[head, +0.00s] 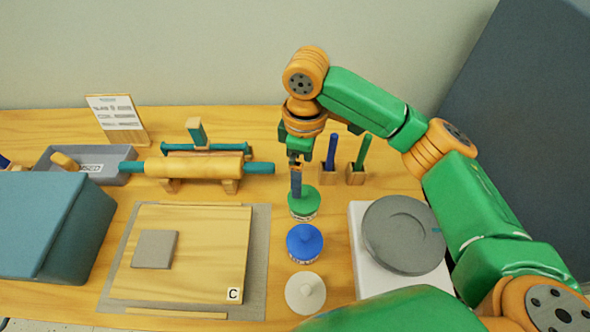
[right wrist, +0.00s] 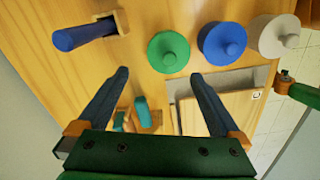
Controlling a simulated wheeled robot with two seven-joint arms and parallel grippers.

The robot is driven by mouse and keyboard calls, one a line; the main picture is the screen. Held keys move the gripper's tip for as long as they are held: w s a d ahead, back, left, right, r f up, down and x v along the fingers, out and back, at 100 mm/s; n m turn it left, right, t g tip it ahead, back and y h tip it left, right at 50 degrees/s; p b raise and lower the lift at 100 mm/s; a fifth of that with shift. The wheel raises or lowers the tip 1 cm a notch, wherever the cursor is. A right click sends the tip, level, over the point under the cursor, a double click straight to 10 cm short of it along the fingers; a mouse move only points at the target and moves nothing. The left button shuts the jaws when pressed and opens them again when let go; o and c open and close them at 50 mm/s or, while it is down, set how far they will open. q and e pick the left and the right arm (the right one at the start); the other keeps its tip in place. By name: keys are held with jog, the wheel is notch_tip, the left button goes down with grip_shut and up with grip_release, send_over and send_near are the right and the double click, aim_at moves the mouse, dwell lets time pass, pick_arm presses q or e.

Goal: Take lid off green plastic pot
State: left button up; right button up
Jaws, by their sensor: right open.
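The green plastic pot (head: 304,205) stands on the table with its round green lid on, at the back of a row of three pots. Its lid (right wrist: 168,52) also shows in the right wrist view, with a small knob in the middle. My right gripper (head: 296,192) points down just above and behind the lid, hiding part of it in the head view. In the right wrist view the two fingers of my right gripper (right wrist: 161,75) are wide apart with nothing between them; the lid lies beyond their tips.
The blue-lidded pot (head: 305,243) and white-lidded pot (head: 306,292) stand in front. Wooden holders with blue (head: 332,152) and green (head: 362,152) handled tools stand behind right. A grey disc (head: 404,235) lies right, a board (head: 185,275) left, and a rolling pin (head: 195,167) back left.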

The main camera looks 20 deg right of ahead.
aim_at(303, 192)
jog(key=s+f, duration=0.2)
jog(key=f, duration=0.1)
jog(key=shift+a+f+p, duration=0.2)
jog(key=shift+f+p, duration=0.1)
jog(key=shift+p, duration=0.05)
notch_tip(303, 192, down, 2)
jog(key=shift+w+f, duration=0.15)
jog(key=shift+f, duration=0.1)
jog(key=shift+w+f, duration=0.15)
jog(key=c, duration=1)
